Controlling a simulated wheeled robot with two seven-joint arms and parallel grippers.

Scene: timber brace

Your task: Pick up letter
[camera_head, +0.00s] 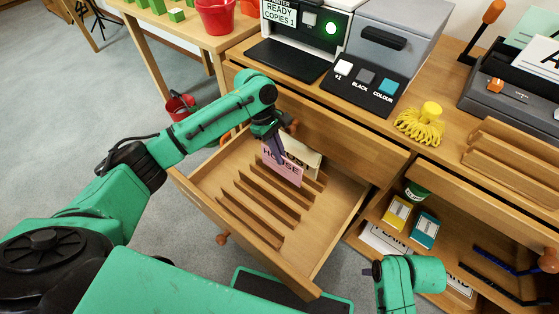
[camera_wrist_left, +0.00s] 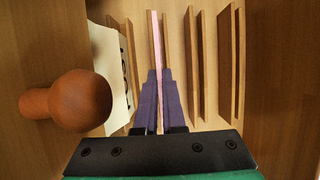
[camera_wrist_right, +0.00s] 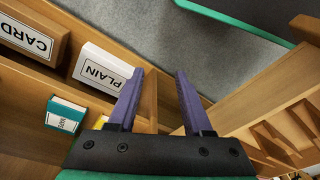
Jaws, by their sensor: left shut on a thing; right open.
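The open drawer (camera_head: 325,224) holds a rack of upright wooden dividers (camera_head: 262,206). A pink letter marked HOUSE (camera_head: 283,168) stands among the dividers at the back, with a cream letter (camera_head: 304,155) behind it. My left gripper (camera_head: 277,150) reaches down over the drawer and is shut on the pink letter. In the left wrist view the pink letter (camera_wrist_left: 157,45) shows edge-on between the purple fingers, still between dividers. The cream letter (camera_wrist_left: 121,75) stands to its left. My right gripper (camera_wrist_right: 158,90) is open and empty, by the lower shelf at the right.
A printer (camera_head: 305,28) and a button panel (camera_head: 365,84) stand on the counter above the drawer. A round wooden knob (camera_wrist_left: 68,100) is close beside the left gripper. Boxes marked PLAIN (camera_wrist_right: 103,68) and CARD (camera_wrist_right: 25,38) lie near the right gripper.

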